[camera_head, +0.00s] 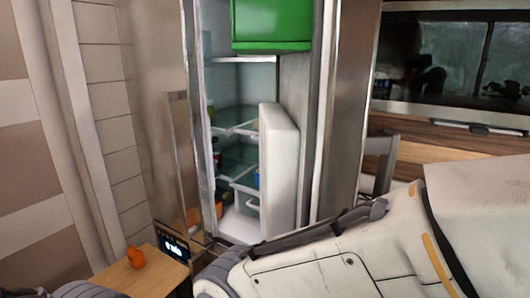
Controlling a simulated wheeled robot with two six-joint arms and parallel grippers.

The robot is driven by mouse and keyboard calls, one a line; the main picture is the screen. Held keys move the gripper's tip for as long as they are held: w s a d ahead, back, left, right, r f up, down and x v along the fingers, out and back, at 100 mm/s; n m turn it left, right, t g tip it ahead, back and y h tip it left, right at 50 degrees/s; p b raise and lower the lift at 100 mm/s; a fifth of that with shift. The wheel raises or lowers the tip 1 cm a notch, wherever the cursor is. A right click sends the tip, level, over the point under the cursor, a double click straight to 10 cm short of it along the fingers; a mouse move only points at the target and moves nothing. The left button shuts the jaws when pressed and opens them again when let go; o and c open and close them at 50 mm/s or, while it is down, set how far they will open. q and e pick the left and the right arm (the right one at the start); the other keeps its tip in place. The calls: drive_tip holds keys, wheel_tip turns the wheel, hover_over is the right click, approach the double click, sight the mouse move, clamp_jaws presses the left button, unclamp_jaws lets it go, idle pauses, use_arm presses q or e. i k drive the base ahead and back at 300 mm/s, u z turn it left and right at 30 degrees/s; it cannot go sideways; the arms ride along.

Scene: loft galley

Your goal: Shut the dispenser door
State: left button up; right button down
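A tall steel cabinet like a fridge (340,110) stands open in the middle of the view, with its lit inside showing. A thick white panel (280,170) juts out upright at the right side of the opening. It may be the dispenser door, but I cannot tell for certain. Its lower end is close behind my pale arm in the picture, and I cannot tell whether they touch. Neither of my grippers shows; only arm parts fill the bottom and lower right.
Glass shelves (238,118) with small items are inside, below a green box (271,24). At lower left a wooden surface (150,280) bears a small orange object (136,257), near a dark lit display (173,246). A microwave-like dark glass front (455,60) is at right.

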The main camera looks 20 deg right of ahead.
sight(314, 141)
drive_tip(key=u, duration=1.6)
drive_tip(key=k, duration=0.85)
drive_tip(key=z, duration=1.85)
